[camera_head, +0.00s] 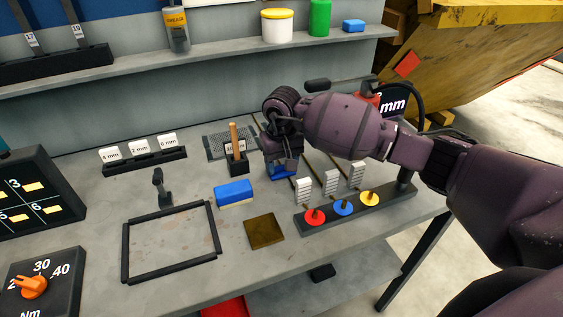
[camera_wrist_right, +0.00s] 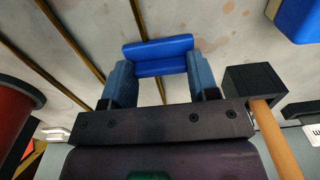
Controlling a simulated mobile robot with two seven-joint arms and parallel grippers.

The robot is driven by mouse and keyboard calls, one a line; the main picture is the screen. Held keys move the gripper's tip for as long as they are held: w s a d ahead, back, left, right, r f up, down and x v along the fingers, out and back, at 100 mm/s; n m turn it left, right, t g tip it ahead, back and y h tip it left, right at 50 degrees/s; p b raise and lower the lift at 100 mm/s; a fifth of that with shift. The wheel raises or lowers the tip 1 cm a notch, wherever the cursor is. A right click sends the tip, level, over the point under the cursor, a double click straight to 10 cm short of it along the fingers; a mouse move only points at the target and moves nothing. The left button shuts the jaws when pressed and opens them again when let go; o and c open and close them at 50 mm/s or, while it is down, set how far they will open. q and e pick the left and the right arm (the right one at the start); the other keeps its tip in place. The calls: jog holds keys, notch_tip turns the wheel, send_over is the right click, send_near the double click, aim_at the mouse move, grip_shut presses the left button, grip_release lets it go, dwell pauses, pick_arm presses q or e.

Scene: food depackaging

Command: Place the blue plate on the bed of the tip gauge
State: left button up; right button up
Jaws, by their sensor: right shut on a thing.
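My right gripper (camera_head: 284,164) points down over the rear middle of the table. In the right wrist view its two fingers (camera_wrist_right: 160,80) are shut on the blue plate (camera_wrist_right: 158,56), which spans the space between them. The blue plate (camera_head: 283,174) shows only as a small patch below the gripper in the head view. It is low, close to the tabletop; I cannot tell whether it touches. A black display reading "mm" (camera_head: 394,105) stands at the back right, probably the tip gauge's, mostly behind my right arm. Its bed cannot be made out. My left gripper is out of view.
A wooden-handled tool in a black block (camera_head: 237,166) stands just left of the gripper. A blue block (camera_head: 234,193), a brown square plate (camera_head: 264,231) and a black frame (camera_head: 126,252) lie in front. A dark rack (camera_head: 327,222) with coloured discs is front right. Thin brass strips cross the table.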

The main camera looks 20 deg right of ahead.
jog(key=shift+f, duration=0.1)
jog(key=o, duration=1.3)
jog(key=shift+o, duration=0.2)
